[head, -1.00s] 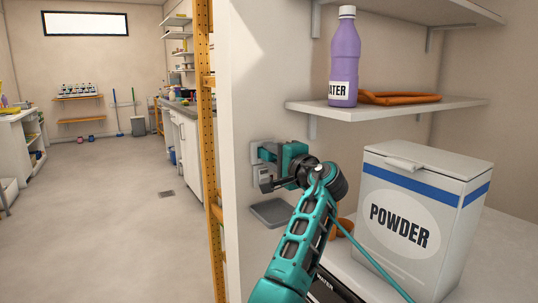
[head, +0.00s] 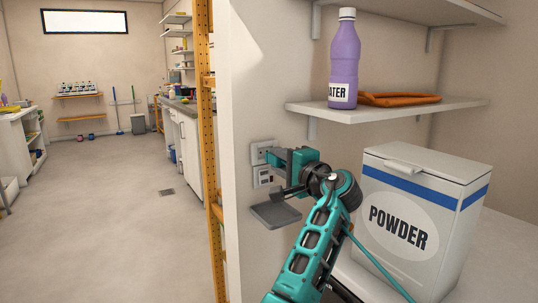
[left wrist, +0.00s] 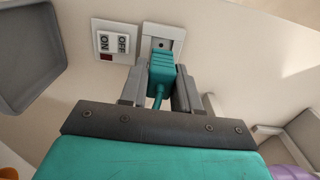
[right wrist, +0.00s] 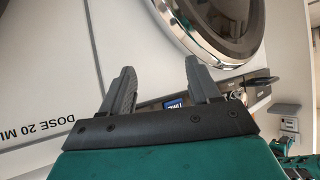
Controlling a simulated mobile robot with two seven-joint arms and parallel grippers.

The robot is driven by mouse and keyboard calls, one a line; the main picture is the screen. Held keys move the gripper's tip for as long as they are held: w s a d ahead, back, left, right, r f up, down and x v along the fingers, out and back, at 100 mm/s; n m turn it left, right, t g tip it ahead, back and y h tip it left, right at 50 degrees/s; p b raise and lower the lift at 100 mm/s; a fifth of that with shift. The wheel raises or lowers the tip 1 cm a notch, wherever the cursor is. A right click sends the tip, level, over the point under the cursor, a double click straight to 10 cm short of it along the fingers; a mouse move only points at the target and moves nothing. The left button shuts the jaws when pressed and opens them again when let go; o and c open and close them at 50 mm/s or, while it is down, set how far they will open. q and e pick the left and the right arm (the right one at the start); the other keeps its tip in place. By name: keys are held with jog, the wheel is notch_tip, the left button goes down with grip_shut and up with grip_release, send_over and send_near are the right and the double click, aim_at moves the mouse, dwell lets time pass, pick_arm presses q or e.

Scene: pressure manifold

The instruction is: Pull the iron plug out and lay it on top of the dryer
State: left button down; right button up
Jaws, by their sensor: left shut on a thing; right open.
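My left gripper (head: 281,160) is shut on the teal iron plug (left wrist: 161,70), which sits between its fingers in the left wrist view (left wrist: 160,92). The white wall socket (left wrist: 172,36) is just behind the plug, with a dark hole showing in its face. The plug looks apart from the socket. The socket also shows in the head view (head: 259,150). My right gripper (right wrist: 158,88) is open and empty. Beyond it is a white machine (right wrist: 45,65) with a round chrome-rimmed door; I cannot tell whether this is the dryer. The iron is not clearly visible.
An ON/OFF switch (left wrist: 112,42) is beside the socket. A grey ledge (head: 276,215) juts from the wall below. A POWDER box (head: 420,215) stands right of my left arm.

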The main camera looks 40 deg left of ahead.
pick_arm(q)
jog(key=shift+v, duration=1.25)
